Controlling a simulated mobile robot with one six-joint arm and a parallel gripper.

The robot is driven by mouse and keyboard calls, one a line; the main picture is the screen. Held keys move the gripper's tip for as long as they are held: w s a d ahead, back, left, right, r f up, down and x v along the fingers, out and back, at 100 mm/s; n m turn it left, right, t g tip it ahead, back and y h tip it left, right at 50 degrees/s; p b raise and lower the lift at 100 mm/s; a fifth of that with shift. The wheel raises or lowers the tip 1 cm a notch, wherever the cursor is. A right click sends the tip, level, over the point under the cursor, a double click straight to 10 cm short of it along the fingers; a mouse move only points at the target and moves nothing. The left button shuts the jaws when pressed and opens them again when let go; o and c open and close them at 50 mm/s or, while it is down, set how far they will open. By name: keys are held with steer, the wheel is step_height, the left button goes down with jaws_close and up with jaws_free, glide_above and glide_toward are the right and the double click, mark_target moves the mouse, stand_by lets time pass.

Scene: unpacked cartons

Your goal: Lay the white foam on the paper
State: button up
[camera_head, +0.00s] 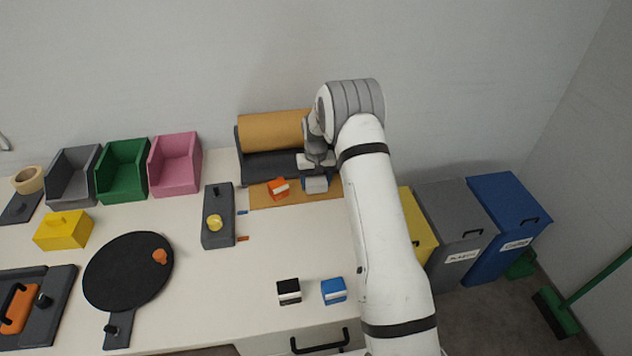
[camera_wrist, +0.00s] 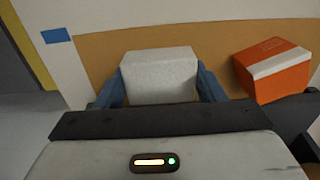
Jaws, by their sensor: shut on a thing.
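The white foam (camera_head: 316,185) is a small pale block at the right part of the brown paper (camera_head: 262,199). My gripper (camera_head: 317,178) points down over the paper and is shut on the foam. In the wrist view, the foam (camera_wrist: 160,75) sits between the two blue fingers, with the brown paper (camera_wrist: 215,45) around it. I cannot tell whether its underside touches the paper. An orange and white box (camera_head: 278,188) stands on the paper beside the foam, apart from it.
A brown paper roll (camera_head: 270,130) is behind the sheet. A dark grey block with a yellow knob (camera_head: 218,225) stands left of the paper. A black box (camera_head: 289,291) and a blue box (camera_head: 334,290) are near the front edge.

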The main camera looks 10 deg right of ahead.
steer(key=shift+f, duration=0.5)
steer(key=shift+f, duration=0.2)
steer(key=o, duration=1)
steer(key=shift+r, duration=0.1)
steer(key=shift+c, duration=0.2)
